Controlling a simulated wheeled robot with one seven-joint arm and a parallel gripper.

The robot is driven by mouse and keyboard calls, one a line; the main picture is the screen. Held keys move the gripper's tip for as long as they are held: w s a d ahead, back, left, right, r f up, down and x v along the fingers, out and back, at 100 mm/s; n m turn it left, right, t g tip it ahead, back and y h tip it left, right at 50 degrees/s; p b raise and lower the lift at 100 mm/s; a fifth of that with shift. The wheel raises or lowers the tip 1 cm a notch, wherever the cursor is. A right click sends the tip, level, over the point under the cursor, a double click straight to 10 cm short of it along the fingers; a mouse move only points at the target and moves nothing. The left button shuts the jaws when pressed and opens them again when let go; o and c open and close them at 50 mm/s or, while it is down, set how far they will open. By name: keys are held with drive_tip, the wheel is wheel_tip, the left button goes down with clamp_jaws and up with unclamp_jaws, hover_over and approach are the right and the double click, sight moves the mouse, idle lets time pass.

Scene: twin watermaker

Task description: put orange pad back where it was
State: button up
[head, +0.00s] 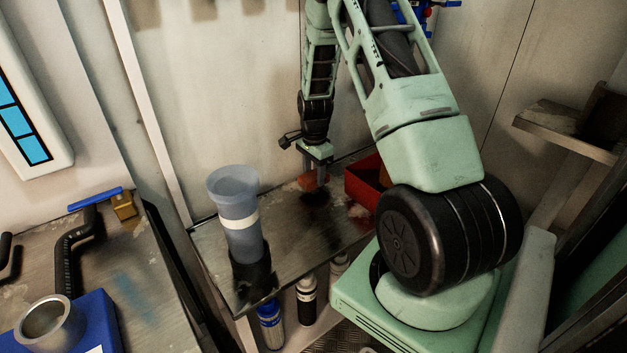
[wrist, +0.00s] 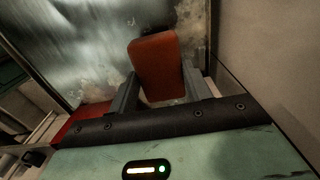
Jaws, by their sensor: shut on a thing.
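The orange pad (wrist: 155,66) is between the two fingers of my gripper (wrist: 156,90) in the wrist view, and the fingers are shut on it. In the head view my gripper (head: 308,172) points down over the far part of the metal bench (head: 290,250), with the orange pad (head: 308,183) at its tips. The pad is close to the bench top, left of the red bin (head: 366,184). I cannot tell whether the pad touches the bench.
A tall translucent blue cup (head: 237,205) stands in a dark holder at the bench's left end. Bottles (head: 306,300) stand below the bench's front edge. A wall rises behind the bench. A wooden shelf (head: 565,130) is at the right. The bench middle is clear.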

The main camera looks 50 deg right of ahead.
sight(314, 175)
drive_tip(key=shift+f, duration=1.35)
drive_tip(key=shift+f, duration=0.1)
drive_tip(key=o, duration=0.9)
wheel_tip(314, 175, up, 12)
drive_tip(key=shift+r+p, duration=0.15)
drive_tip(key=shift+p, duration=0.45)
drive_tip(key=shift+s, duration=0.1)
